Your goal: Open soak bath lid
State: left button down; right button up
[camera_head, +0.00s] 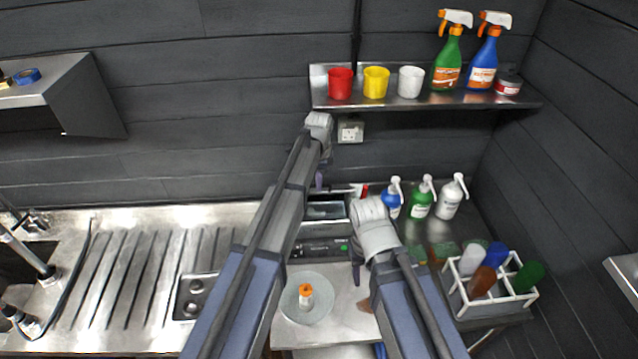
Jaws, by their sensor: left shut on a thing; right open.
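The soak bath (320,249) is a small metal unit with a dark front panel and a green light, standing on the counter in the middle. Its upper part shows between my two arms, and its left side is hidden by my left arm. My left gripper (319,181) is at the top rear of the bath, shut on what looks like the lid's edge or handle; the wrist hides most of the lid, so its angle is hard to tell. My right gripper (357,274) is open and empty, pointing down in front of the bath's right corner.
A round dish (318,312) with an orange-capped bottle (306,293) sits in front. Blue, green and white pump bottles (419,198) stand right behind. A white divided crate (490,304) is at right. A shelf (420,100) with cups and spray bottles hangs above. A ribbed drainboard (150,265) lies left.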

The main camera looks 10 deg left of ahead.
pick_arm(q)
jog(key=shift+w+a, duration=0.1)
jog(key=shift+w, duration=0.2)
